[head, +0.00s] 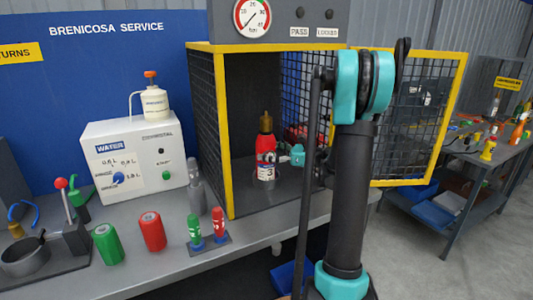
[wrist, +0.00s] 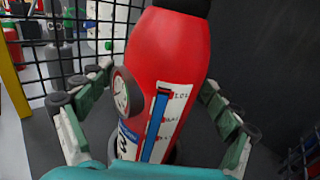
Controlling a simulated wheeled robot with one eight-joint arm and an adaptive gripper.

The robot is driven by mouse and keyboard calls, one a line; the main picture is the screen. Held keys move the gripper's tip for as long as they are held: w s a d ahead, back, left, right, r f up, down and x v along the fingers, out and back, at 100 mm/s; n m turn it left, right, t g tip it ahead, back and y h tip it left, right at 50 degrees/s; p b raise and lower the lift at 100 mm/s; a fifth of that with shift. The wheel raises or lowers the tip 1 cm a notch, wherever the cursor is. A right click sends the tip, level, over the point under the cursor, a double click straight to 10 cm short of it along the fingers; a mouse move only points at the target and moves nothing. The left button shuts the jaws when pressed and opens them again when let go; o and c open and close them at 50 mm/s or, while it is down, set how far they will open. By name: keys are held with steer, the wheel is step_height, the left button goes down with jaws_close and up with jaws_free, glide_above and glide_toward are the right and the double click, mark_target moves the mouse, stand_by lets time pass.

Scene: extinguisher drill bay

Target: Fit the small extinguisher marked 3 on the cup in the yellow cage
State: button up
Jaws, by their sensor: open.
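The small red extinguisher marked 3 (head: 266,158) stands upright inside the yellow cage (head: 223,135), with a brass-coloured fitting (head: 265,122) at its top. In the wrist view the extinguisher (wrist: 172,62) fills the middle, its gauge and blue level strip facing me. My gripper (wrist: 157,100) is open, with one finger on each side of the red body. The left finger is apart from it; I cannot tell if the right finger touches. In the head view my gripper (head: 298,155) is partly hidden behind my arm. The cup is not clearly seen; a dark ring shows at the extinguisher's base.
The cage's mesh door (head: 415,115) stands open at the right. A pressure gauge panel (head: 290,20) sits on top. A white water unit (head: 135,160), red and green cans and a small stand (head: 208,242) are on the bench left of the cage.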

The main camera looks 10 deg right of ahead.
mark_target(267, 127)
step_height(267, 127, up, 10)
steer(key=shift+w+f, duration=0.1)
steer(key=shift+f, duration=0.15)
stand_by(0.6)
